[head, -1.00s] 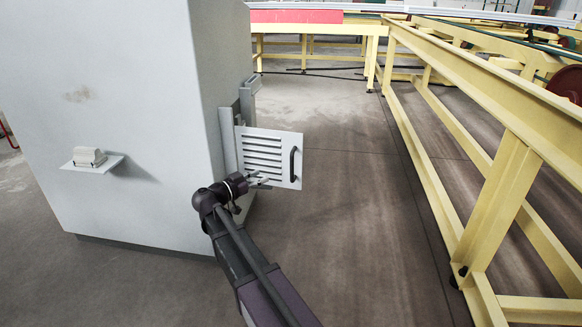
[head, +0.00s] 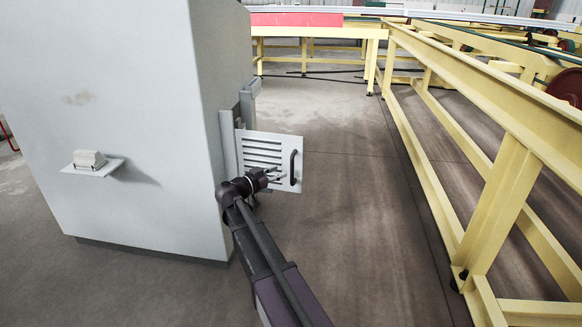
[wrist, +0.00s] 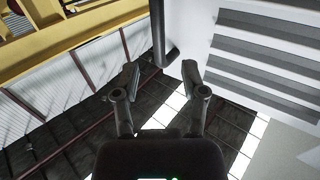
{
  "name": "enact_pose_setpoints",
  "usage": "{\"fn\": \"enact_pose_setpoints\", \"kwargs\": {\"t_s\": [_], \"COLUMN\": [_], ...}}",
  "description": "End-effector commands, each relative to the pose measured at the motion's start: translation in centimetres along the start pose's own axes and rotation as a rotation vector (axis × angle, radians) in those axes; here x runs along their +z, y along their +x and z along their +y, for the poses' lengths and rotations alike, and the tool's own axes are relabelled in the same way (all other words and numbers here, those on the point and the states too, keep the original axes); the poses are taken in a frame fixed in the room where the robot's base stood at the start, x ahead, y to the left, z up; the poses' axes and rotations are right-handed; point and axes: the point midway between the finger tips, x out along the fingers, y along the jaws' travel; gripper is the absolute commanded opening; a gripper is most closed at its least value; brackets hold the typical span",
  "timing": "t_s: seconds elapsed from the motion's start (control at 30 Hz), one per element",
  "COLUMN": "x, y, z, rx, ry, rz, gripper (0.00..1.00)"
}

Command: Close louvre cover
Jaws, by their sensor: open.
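The louvre cover (head: 258,143) is a white slatted panel standing swung out from the side of the grey cabinet. Its slats also show in the wrist view (wrist: 268,60). A dark bar handle (head: 293,167) is on its outer edge; in the wrist view the handle (wrist: 160,30) hangs ahead of the fingers. My gripper (head: 280,176) is in front of the cover's lower right part, close to the handle. In the wrist view my gripper (wrist: 160,78) has its fingers apart with nothing between them, and the handle's end lies just beyond the tips.
The grey cabinet (head: 130,120) fills the left, with a small shelf (head: 95,168) bearing a pale block on its front. A yellow frame (head: 495,110) runs along the right, and a yellow table (head: 310,30) stands behind. Bare floor (head: 350,220) lies between the cabinet and the frame.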

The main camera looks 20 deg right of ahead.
Motion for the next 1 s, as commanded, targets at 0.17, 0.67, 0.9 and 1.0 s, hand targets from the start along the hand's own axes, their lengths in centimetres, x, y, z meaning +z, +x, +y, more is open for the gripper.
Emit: {"fn": "enact_pose_setpoints", "kwargs": {"t_s": [0.17,0.67,0.9,1.0], "x": [0.0,0.0,0.0,0.0], "y": [2.8,6.6,6.6,6.6], "z": [-0.1,0.0,0.0,0.0], "rx": [0.001,0.000,-0.001,-0.001], "ry": [0.000,0.000,0.000,0.000], "rz": [0.000,0.000,0.000,0.000], "gripper": [0.55,0.55,0.55,0.32]}}
